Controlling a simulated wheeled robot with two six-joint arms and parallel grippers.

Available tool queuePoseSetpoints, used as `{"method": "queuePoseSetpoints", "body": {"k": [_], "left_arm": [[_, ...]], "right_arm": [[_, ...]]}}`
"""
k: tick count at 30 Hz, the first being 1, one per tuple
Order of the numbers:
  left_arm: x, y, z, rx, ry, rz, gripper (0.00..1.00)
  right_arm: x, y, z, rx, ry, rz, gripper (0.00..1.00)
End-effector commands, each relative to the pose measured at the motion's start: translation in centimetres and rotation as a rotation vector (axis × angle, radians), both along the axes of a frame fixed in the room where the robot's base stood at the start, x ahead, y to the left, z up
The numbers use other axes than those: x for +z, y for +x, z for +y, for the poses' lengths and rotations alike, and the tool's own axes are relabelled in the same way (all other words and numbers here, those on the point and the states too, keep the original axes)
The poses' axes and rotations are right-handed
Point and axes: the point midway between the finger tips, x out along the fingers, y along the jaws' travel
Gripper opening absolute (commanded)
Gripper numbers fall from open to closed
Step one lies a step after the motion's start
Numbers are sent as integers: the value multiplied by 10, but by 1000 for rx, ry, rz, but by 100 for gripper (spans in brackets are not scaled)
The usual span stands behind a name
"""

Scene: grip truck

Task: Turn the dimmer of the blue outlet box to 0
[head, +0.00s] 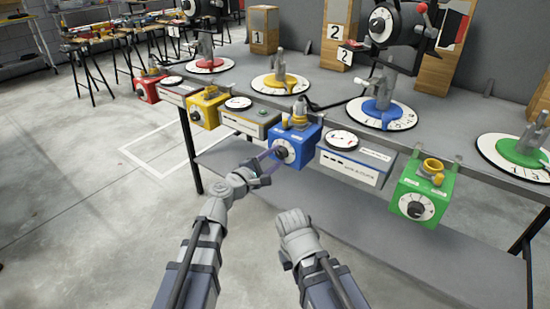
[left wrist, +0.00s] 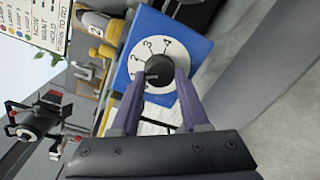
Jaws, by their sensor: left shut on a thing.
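The blue outlet box (head: 296,143) hangs at the front edge of the grey table, near the middle of the head view. Its front carries a white numbered dial with a black dimmer knob (left wrist: 159,70). The box (left wrist: 196,40) also fills the upper middle of the left wrist view. My left gripper (head: 272,155) reaches the dial from the left, its two purple fingers (left wrist: 160,84) closed on either side of the knob. The exact pointer setting is hard to read. My right gripper (head: 296,232) hangs low in front of the table, its jaw state unclear.
A yellow box (head: 206,109) and a red box (head: 148,88) hang to the left, a green box (head: 420,193) to the right. Gauge panels (head: 356,160) sit between them.

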Motion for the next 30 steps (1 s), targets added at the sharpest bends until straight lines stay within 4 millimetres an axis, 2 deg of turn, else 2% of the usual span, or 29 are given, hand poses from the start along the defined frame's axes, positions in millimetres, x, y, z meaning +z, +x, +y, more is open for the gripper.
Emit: {"method": "queuePoseSetpoints", "body": {"k": [18, 30], "left_arm": [[-3, -1, 0, -1, -453, 332, 0], [-3, -2, -1, 0, -641, 469, 0]], "right_arm": [[-6, 0, 0, 0, -1, 0, 0], [-9, 0, 0, 1, -1, 0, 0]]}}
